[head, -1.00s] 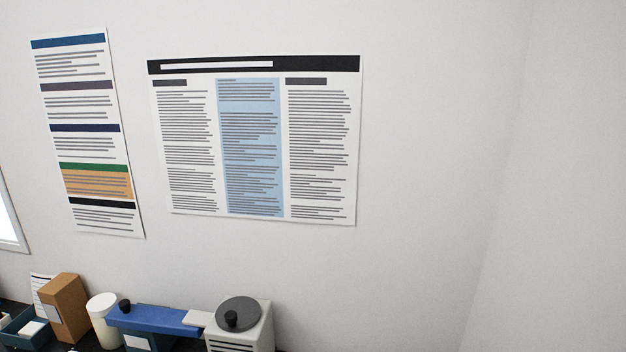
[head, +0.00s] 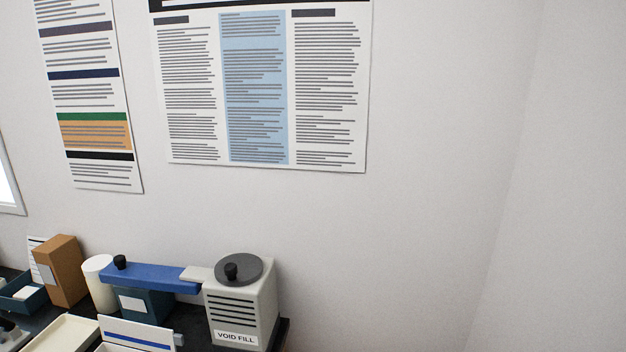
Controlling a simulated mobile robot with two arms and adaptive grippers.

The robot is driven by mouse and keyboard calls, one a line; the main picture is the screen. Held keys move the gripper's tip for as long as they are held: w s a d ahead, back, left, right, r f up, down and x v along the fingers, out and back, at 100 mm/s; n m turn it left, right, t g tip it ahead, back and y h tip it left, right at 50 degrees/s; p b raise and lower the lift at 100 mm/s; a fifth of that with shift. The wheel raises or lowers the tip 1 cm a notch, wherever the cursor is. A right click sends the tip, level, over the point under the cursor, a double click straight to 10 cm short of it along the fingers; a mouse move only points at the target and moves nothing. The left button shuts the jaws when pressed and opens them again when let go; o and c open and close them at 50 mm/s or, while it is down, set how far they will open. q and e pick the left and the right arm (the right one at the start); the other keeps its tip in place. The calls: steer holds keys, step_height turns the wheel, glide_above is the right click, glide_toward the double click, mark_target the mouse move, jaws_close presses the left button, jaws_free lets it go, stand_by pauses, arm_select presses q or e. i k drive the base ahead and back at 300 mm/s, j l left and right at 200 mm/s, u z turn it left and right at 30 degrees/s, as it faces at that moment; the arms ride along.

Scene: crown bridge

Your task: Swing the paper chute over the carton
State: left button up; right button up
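The machine labelled VOID FILL (head: 241,306) is a light grey box with vents and a dark round top bearing a black knob, at the right end of the dark bench. A blue arm (head: 152,278), which looks like the paper chute, extends left from it through a pale link piece, with a black knob (head: 120,261) at its far end. The chute lies above a dark teal bin (head: 145,304). A brown carton (head: 61,271) stands upright to the left, beyond the chute's end. Neither gripper shows in the head view.
A white cylinder (head: 100,284) stands between the brown carton and the teal bin. A cream tray (head: 62,334) and a white panel with a blue stripe (head: 137,334) are in front. Posters (head: 267,85) hang on the wall; the bench ends just right of the machine.

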mark_target(119, 271)
steer(key=j+z, duration=0.1)
steer(key=j, duration=0.6)
steer(key=k+j+z, duration=0.1)
steer(key=j, duration=0.55)
steer(key=k+j+z, duration=0.1)
steer(key=j, duration=0.6)
